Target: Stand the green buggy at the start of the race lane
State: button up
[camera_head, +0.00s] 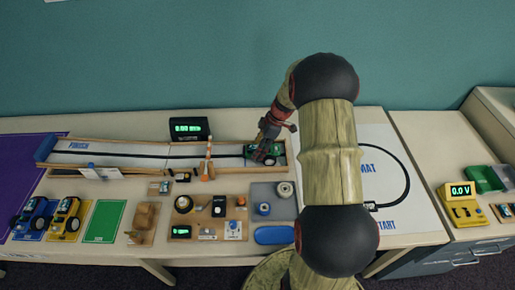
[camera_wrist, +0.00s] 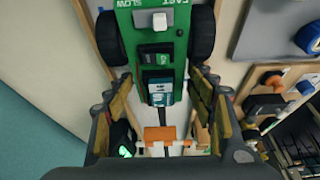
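The green buggy (camera_head: 264,154) is at the right end of the race lane (camera_head: 190,150), the end opposite the FINISH lettering. It looks upright and between the wooden rails, roughly in line with the lane. In the wrist view the buggy (camera_wrist: 152,40) shows its green top, FAST/SLOW switch and two black wheels. My gripper (camera_head: 270,132) is just above it and hides part of it. In the wrist view my gripper's fingers (camera_wrist: 163,82) stand apart on either side of the buggy's narrow end, with gaps visible. Full wheel contact with the lane is hard to see.
Blue (camera_head: 32,217) and yellow (camera_head: 65,218) buggies stand at the left. A track mat (camera_head: 400,190) lies right.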

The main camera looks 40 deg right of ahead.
jog(key=shift+o, duration=1.3)
jog(key=shift+d+r, duration=0.1)
jog(key=v, duration=1.1)
jog(key=shift+r, duration=0.4)
jog(key=shift+d, duration=0.1)
